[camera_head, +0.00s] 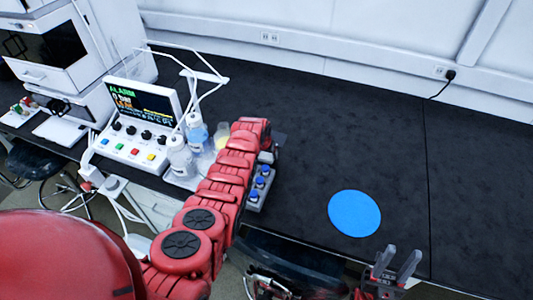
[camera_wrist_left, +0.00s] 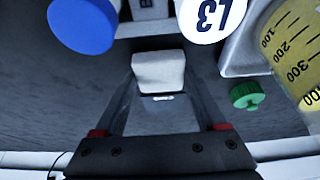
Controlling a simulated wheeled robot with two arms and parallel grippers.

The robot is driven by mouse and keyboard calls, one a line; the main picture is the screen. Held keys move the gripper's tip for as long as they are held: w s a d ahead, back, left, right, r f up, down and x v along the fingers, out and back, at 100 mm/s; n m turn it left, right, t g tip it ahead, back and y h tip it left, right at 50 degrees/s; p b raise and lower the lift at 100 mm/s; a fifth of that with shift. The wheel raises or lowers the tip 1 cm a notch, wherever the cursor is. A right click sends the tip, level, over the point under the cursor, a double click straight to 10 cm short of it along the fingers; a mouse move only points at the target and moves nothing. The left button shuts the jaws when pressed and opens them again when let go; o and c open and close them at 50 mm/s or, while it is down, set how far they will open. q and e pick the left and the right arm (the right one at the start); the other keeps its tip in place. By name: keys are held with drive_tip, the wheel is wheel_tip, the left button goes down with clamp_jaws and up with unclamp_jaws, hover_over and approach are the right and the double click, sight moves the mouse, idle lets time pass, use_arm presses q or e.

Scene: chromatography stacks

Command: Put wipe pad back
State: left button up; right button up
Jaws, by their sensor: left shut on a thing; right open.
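The wipe pad (camera_wrist_left: 158,70) is a small white block in the left wrist view. My left gripper (camera_wrist_left: 160,92) is shut on it, with one finger on each side. In the head view my left arm reaches over the bench, and its own links hide the gripper and the pad. My right gripper (camera_head: 397,264) is open and empty at the bench's front edge, below the round blue mat (camera_head: 355,213).
Bottles (camera_head: 180,158) and a control box with an alarm screen (camera_head: 142,105) stand left of my left arm. A rack with blue-capped vials (camera_head: 258,188) lies just right of it. In the left wrist view a blue cap (camera_wrist_left: 84,24), a white L3 cap (camera_wrist_left: 213,14), a green cap (camera_wrist_left: 247,96) and a graduated vessel (camera_wrist_left: 291,45) are close.

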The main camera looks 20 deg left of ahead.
use_arm(q)
drive_tip(key=shift+f, duration=0.2)
drive_tip(key=o, duration=1.3)
drive_tip(key=shift+c, duration=0.2)
drive_tip(key=shift+r, duration=0.15)
